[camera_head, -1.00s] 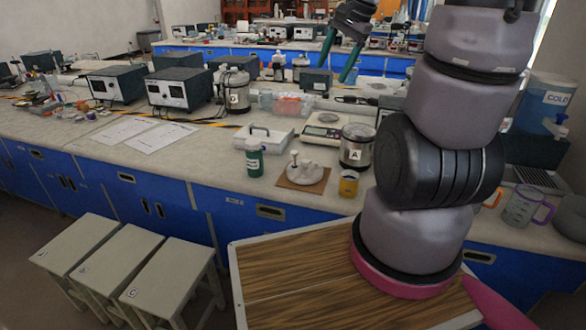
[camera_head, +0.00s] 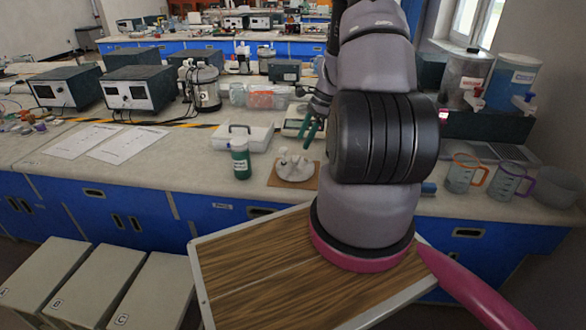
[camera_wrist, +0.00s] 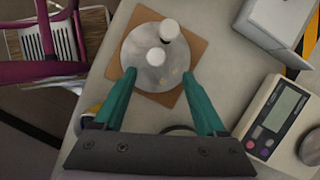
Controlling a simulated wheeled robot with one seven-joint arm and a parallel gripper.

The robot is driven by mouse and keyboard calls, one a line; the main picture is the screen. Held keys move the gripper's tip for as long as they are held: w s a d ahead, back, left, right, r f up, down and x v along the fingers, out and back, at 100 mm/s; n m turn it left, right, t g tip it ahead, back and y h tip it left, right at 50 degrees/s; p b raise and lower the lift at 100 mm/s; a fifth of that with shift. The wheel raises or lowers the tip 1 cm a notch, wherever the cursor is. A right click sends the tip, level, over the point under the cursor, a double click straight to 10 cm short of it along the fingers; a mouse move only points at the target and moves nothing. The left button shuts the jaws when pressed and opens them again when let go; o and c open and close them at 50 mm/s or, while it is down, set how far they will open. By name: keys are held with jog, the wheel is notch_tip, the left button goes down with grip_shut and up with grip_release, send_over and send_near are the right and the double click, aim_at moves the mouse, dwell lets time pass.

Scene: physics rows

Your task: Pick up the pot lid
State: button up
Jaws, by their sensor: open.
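The pot lid seems to be the round grey disc (camera_head: 299,172) lying flat on a brown square board in the head view. The disc shows in the wrist view (camera_wrist: 143,76) with two white knob-like parts standing on it; I cannot tell whether both belong to it. My gripper (camera_wrist: 159,74) is open and empty, its teal fingers pointing at the near part of the disc, one toward each side. Contact cannot be told.
The board (camera_wrist: 187,44) lies on the grey bench. A scale (camera_wrist: 280,115) is close by. Clear jugs (camera_head: 462,173) stand right. My arm hides part of the bench.

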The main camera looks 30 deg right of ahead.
aim_at(296, 156)
jog(key=x, duration=0.7)
jog(key=shift+s+a+f, duration=0.1)
jog(key=shift+s+a, duration=0.05)
jog(key=shift+s, duration=0.15)
grip_shut()
dwell(1.1)
